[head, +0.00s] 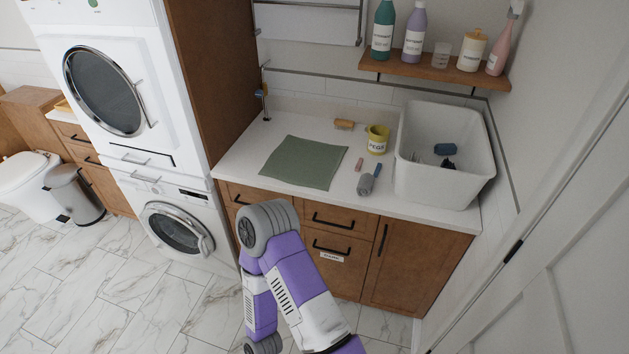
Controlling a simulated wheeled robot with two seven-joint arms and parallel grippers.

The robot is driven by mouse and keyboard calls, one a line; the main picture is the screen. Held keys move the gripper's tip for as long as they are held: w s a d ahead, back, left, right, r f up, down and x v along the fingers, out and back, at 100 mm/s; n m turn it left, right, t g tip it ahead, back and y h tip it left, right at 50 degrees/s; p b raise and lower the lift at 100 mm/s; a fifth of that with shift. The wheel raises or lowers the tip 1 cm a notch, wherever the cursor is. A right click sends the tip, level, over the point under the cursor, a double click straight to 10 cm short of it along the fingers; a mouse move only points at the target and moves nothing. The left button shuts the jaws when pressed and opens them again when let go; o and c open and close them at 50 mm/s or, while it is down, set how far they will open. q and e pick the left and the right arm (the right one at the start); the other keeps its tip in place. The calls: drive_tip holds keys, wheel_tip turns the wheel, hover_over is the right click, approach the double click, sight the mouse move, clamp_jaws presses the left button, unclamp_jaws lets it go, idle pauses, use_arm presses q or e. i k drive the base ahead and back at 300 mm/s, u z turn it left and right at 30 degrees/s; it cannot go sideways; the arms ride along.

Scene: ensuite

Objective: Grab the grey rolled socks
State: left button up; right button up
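A dark blue-grey rolled bundle (445,149) lies inside the white tub (415,178) at the right end of the counter. It may be the rolled socks, but its colour is closer to dark slate than plain grey. A second dark, crumpled item (448,163) lies just below it in the tub. On the counter left of the tub is a small grey rounded object (366,185) with a blue handle-like part; I cannot tell exactly what it is. Neither of my grippers shows; only purple and grey links of my arm are in view at the bottom centre.
A green cloth (304,162) lies flat on the white counter. A yellow pegs pot (377,140), a brush (345,125) and a small pink item (359,164) are near the tub. A bottle shelf (425,71) hangs above. A white door or wall is close at right.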

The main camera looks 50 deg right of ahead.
sight(364, 185)
drive_tip(key=u, duration=0.05)
drive_tip(key=i, duration=1.05)
drive_tip(key=z, duration=1.65)
